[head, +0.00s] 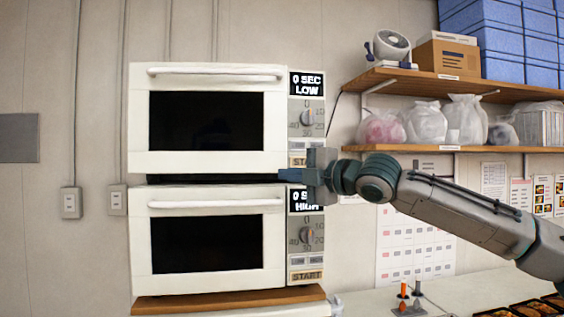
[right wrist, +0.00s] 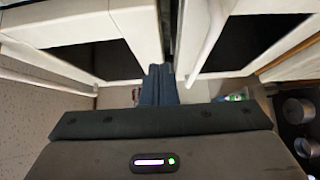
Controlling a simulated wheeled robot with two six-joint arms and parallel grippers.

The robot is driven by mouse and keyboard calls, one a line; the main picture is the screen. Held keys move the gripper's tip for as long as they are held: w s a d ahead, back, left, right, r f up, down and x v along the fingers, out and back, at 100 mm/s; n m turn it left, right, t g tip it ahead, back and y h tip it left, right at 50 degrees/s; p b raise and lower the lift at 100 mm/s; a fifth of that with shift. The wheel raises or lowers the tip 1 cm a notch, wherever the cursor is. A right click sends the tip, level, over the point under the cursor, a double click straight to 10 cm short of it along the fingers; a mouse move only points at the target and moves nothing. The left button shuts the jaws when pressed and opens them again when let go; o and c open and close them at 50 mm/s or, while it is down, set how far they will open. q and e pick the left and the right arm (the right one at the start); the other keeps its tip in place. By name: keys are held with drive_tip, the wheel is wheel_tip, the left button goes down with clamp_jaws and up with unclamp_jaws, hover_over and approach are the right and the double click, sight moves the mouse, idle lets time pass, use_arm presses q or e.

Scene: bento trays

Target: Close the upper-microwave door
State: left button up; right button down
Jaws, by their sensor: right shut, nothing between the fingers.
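The upper microwave (head: 307,140) is white and stands above the lower one. Its door (head: 215,162), with a dark window and a bar handle (head: 215,72) along the top, looks flush with the front. My right gripper (head: 284,174) is shut and empty at the lower right of this door, by the gap between the two microwaves. In the right wrist view its fingers (right wrist: 157,76) are together, with a microwave front on either side. I cannot tell whether they touch the door. My left gripper is not in view.
The lower microwave (head: 305,256) stands on a wooden board (head: 230,302), its door (head: 210,282) looking shut. My right forearm crosses from the right, below a wooden shelf (head: 500,150) with bags.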

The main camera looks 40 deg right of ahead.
sight(268, 172)
drive_tip(key=w+p, duration=0.1)
drive_tip(key=w+d+p, duration=0.1)
drive_tip(key=w+p, duration=0.1)
drive_tip(key=w, duration=0.1)
drive_tip(key=shift+w+d+r, duration=0.1)
drive_tip(key=shift+d, duration=0.2)
drive_tip(key=shift+w+d+p, duration=0.25)
drive_tip(key=shift+w+p, duration=0.05)
drive_tip(key=shift+a, duration=0.1)
